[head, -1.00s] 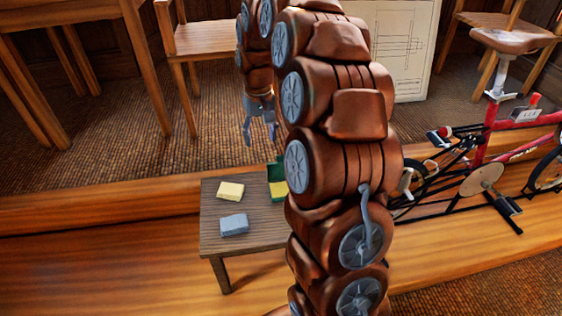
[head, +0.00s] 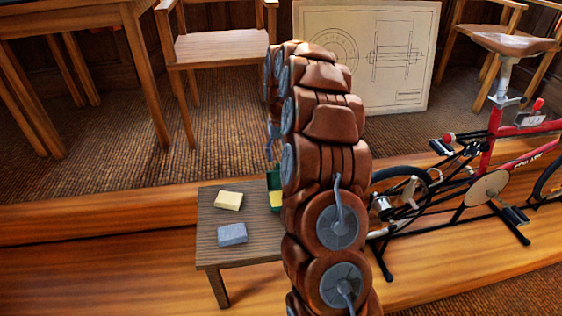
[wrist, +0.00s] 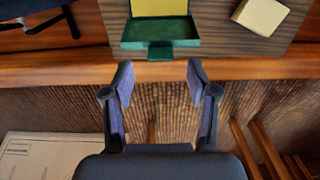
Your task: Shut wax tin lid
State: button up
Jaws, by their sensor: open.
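The wax tin (head: 273,181) is green and stands open on the small dark table, partly hidden behind my arm in the head view. Yellow wax (head: 276,199) shows inside it. In the wrist view the wax (wrist: 158,7) is at the top edge, and the green raised lid (wrist: 160,31) with a small tab is on the side toward my gripper. My gripper (wrist: 160,72) is open and empty, its two fingers apart just short of the lid and not visibly touching it. In the head view my gripper (head: 271,141) is mostly hidden by my arm.
A yellow block (head: 229,200) and a grey-blue block (head: 232,233) lie on the table (head: 212,256) left of the tin. A red exercise bike (head: 490,180) stands close on the right. A chair (head: 215,48) and a drawing board (head: 400,85) are behind.

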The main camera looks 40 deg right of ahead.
jog(key=shift+f, duration=1.7)
grip_shut()
